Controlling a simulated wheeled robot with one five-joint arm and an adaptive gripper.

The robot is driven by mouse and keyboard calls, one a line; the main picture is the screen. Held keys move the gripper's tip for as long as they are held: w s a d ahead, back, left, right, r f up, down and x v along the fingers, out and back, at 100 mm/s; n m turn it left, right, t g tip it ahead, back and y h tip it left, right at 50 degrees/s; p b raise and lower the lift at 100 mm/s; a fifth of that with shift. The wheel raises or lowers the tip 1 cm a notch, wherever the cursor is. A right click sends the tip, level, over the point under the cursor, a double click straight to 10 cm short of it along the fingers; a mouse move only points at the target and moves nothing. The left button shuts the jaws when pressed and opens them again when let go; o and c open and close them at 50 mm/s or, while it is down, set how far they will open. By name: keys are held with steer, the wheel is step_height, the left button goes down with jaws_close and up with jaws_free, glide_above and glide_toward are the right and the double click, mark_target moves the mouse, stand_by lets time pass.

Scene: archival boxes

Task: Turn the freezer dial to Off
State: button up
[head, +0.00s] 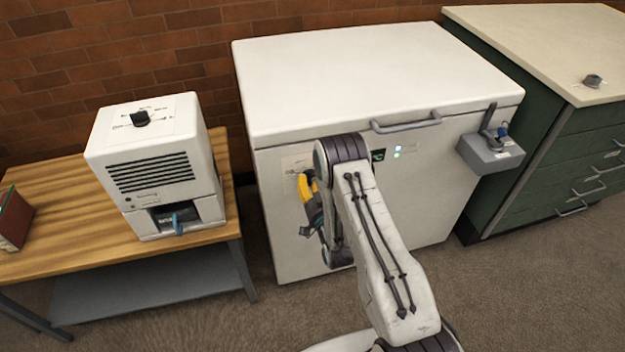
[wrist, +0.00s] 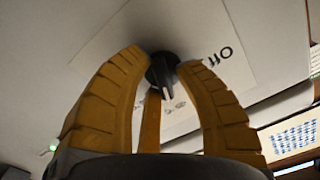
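The white chest freezer (head: 345,75) stands against the brick wall, with its lid shut. Its black dial (wrist: 162,72) shows in the wrist view on a pale label plate (wrist: 245,75). "Off" is printed upside down to the right of the dial there, and the dial's narrow end points down the picture. My gripper (wrist: 163,66) has its yellow fingers on both sides of the dial, with the tips appearing to touch it. In the head view my gripper (head: 308,188) is at the freezer's left front, and the dial is hidden behind it.
A white device (head: 150,175) with a black top knob (head: 140,118) stands on a wooden table (head: 55,215) at left. A grey lock box (head: 490,155) sticks out from the freezer's right front. A green cabinet (head: 560,150) stands at right. Carpet is clear in front.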

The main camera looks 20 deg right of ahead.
jaws_close()
